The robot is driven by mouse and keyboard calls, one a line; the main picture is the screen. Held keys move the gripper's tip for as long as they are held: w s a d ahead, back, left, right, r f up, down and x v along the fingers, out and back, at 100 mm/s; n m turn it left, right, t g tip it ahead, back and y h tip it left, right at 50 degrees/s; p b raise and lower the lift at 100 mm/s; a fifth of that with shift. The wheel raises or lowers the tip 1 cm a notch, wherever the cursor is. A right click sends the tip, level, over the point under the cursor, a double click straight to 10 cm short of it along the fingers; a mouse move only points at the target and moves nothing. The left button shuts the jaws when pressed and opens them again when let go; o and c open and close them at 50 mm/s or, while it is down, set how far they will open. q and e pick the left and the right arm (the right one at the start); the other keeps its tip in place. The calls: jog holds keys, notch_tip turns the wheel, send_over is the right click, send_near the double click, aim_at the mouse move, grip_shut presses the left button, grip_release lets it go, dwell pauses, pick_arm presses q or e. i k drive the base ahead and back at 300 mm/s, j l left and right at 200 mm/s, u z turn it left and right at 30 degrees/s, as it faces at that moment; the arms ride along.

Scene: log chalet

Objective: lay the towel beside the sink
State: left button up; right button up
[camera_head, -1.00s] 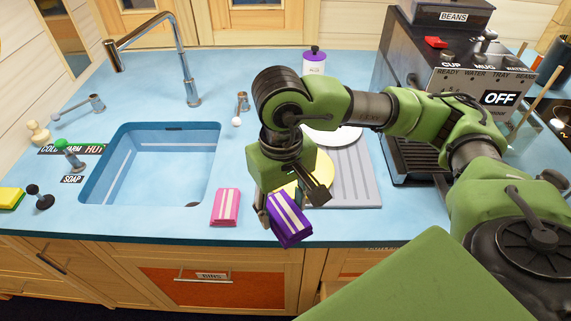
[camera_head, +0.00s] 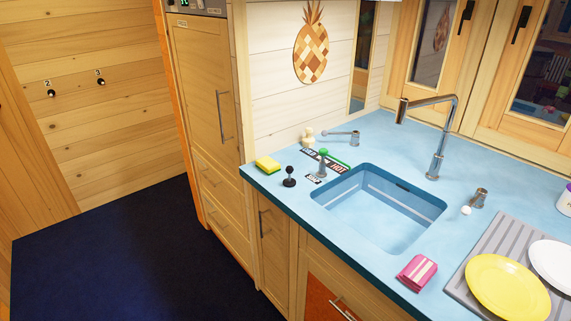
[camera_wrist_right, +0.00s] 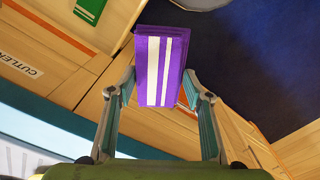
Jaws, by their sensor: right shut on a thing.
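A purple folded towel with white stripes (camera_wrist_right: 160,72) is between the fingers of my right gripper (camera_wrist_right: 160,80) in the wrist view. The gripper is shut on it, and the towel hangs in the air over the floor and drawer fronts. The sink (camera_head: 380,208) is a blue basin set in the light blue counter, seen in the head view. A pink folded towel with pale stripes (camera_head: 417,273) lies on the counter by the sink's front right corner. Neither of my grippers shows in the head view.
A drying rack (camera_head: 478,258) with a yellow plate (camera_head: 508,288) and a white plate (camera_head: 555,265) stands right of the sink. A yellow sponge (camera_head: 268,164) and small levers (camera_head: 289,177) are left of it. The tall faucet (camera_head: 437,150) stands behind. Dark floor (camera_head: 120,250) is clear at left.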

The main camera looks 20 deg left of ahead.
aim_at(290, 158)
jog(key=i+j+u, duration=0.25)
jog(key=i+j, duration=0.3)
jog(key=j, duration=0.25)
jog(key=i+j+u, duration=0.2)
jog(key=i+j, duration=0.4)
jog(key=j, duration=0.1)
